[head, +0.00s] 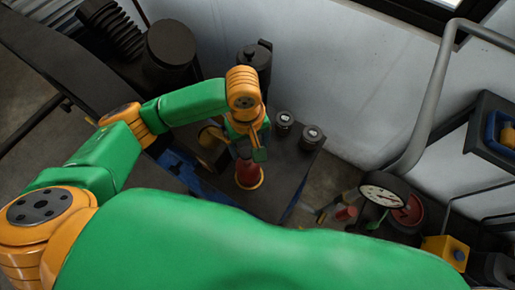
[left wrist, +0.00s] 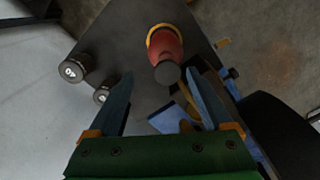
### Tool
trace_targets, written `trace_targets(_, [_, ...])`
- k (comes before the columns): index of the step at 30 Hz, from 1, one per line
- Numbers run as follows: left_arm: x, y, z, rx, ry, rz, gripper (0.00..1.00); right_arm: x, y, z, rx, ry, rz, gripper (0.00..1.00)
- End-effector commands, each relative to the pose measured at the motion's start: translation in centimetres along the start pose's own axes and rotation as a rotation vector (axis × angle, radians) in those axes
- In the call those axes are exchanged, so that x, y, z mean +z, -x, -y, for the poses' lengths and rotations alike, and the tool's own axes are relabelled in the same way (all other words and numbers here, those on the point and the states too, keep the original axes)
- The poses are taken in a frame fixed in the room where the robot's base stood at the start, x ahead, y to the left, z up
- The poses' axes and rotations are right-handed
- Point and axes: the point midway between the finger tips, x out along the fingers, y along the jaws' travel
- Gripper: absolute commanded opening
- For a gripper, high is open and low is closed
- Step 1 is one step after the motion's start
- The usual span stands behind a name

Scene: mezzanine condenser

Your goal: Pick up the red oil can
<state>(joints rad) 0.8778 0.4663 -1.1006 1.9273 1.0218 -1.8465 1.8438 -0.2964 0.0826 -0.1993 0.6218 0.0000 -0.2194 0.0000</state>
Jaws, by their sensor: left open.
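The red oil can (head: 248,173) stands on a dark tabletop (head: 278,180). It has a yellow-orange rim at its base and a dark round top. In the head view its upper part is hidden by my left gripper (head: 251,149), which is over it. In the left wrist view the can (left wrist: 168,44) shows just beyond the fingertips, between their lines. My left gripper (left wrist: 158,72) is open, with nothing between its fingers. I cannot tell whether a finger touches the can. My right gripper is not in view.
A pale wall (head: 350,80) bounds the back. A gauge (head: 384,196) and pipe lie right, off the tabletop.

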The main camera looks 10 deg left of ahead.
Motion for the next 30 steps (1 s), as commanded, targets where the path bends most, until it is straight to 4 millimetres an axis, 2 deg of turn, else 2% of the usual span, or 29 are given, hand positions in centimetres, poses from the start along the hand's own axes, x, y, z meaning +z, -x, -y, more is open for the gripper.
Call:
trace_targets(2, [-0.1, 0.1, 0.3, -0.014, 0.009, -0.007, 0.84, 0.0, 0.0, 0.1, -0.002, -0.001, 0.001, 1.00])
trace_targets(5, [-0.1, -0.9, 0.5, -0.019, 0.014, -0.007, 0.84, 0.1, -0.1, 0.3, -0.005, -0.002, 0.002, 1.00])
trace_targets(12, [0.0, -5.5, 1.1, -0.019, 0.014, -0.007, 0.84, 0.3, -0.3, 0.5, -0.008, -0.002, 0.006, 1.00])
trace_targets(15, [0.0, -6.7, 1.1, -0.015, 0.012, -0.007, 0.84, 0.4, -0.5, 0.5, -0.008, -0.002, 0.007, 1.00])
trace_targets(22, [0.0, -6.9, 1.0, -0.013, 0.010, -0.008, 0.84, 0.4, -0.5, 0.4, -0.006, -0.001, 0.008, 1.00])
trace_targets(30, [0.0, -6.9, 1.0, -0.013, 0.011, -0.008, 0.11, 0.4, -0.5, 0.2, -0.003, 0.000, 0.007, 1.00])
